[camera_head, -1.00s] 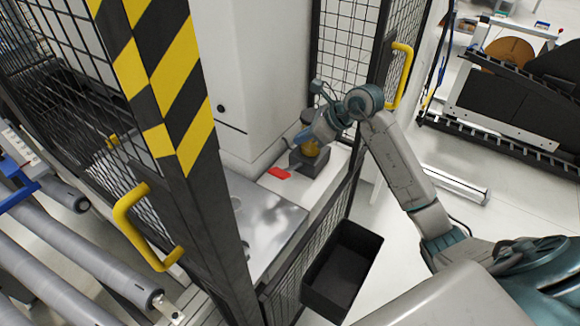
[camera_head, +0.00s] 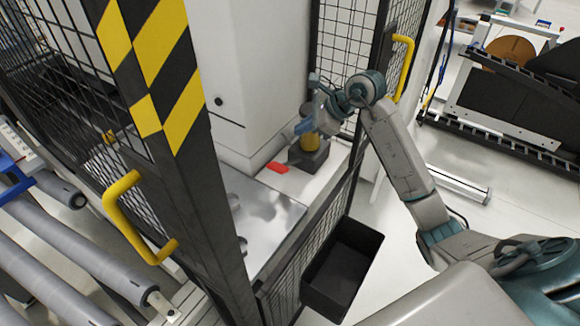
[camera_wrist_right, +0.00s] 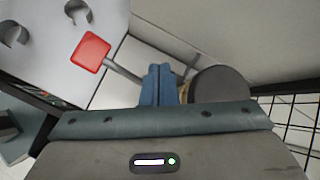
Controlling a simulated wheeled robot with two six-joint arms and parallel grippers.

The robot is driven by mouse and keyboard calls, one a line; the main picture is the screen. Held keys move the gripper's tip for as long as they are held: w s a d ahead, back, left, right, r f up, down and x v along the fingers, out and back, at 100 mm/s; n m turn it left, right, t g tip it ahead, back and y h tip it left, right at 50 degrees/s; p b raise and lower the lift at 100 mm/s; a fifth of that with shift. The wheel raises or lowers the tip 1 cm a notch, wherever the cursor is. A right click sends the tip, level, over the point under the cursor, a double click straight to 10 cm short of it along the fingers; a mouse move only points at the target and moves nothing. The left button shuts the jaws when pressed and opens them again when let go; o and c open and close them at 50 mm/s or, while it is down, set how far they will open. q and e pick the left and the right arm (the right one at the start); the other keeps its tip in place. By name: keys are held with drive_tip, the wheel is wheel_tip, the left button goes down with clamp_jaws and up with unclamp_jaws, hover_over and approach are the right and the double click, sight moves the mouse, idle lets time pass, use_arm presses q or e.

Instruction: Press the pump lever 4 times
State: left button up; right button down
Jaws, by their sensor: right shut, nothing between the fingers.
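My right gripper (camera_head: 302,127) is shut and empty, in front of the pump body. Its blue fingertips (camera_wrist_right: 158,85) are clear of the red pad; whether they touch the rod or cap cannot be told. My left gripper is not in view.
A striped post (camera_head: 165,70) and mesh fence stand at left, with a yellow handle (camera_head: 125,215). A second yellow handle (camera_head: 404,68) is behind my right arm. A shiny metal plate (camera_head: 268,215) lies before the pump. A black bin (camera_head: 343,268) hangs outside the fence.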

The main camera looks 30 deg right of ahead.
sight(289, 164)
drive_tip(key=r+n+b, duration=0.1)
drive_tip(key=n+b, duration=0.1)
drive_tip(key=n, duration=0.2)
drive_tip(key=n+b, duration=0.2)
drive_tip(key=n, duration=0.2)
drive_tip(key=d+r+n+b, duration=0.1)
drive_tip(key=n+b, duration=0.2)
drive_tip(key=n, duration=0.2)
drive_tip(key=shift+w+r+h, duration=0.3)
drive_tip(key=shift+w+r, duration=0.05)
drive_tip(key=shift+a+f, duration=0.15)
drive_tip(key=s+a+f+b, duration=0.2)
drive_tip(key=a+f+b, duration=0.1)
drive_tip(key=f, duration=0.4)
drive_tip(key=shift+a+f+b, duration=0.25)
drive_tip(key=shift+a+b, duration=0.05)
drive_tip(key=shift+b, duration=0.1)
idle(1.2)
